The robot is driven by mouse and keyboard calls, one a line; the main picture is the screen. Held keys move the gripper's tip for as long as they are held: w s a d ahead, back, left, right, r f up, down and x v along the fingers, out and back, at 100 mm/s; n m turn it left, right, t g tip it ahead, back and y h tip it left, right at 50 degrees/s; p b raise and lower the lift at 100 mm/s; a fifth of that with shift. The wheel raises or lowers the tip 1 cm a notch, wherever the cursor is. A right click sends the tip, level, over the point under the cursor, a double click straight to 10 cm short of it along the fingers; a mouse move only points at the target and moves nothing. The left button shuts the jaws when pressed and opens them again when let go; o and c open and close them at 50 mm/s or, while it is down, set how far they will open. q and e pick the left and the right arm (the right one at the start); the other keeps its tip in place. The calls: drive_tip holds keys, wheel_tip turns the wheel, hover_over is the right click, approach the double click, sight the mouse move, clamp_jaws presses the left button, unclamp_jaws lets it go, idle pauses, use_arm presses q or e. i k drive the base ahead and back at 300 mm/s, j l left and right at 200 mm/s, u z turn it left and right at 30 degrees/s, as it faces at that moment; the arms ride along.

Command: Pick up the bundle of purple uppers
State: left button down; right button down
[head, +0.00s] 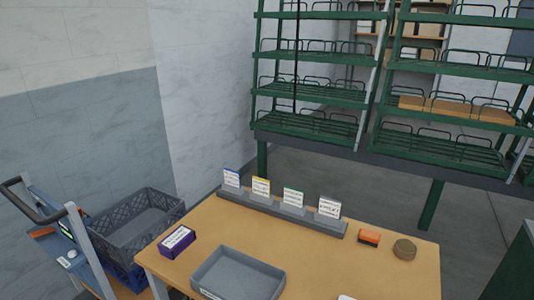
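A small purple block-shaped item (177,241) with a pale top face lies near the left edge of the wooden table in the head view. It looks like the bundle of purple uppers, but it is too small to make out separate pieces. Nothing touches it. Neither of my grippers is in view.
A grey tray (238,284) sits at the table's (325,268) front middle. A grey holder (282,216) with several label cards lines the back. An orange item (369,236) and a brown round item (404,249) lie right. A grey crate (172,201) stands left; green racks (310,93) stand behind.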

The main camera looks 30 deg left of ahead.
sight(171, 247)
drive_tip(key=u, duration=1.6)
drive_tip(key=j, duration=0.35)
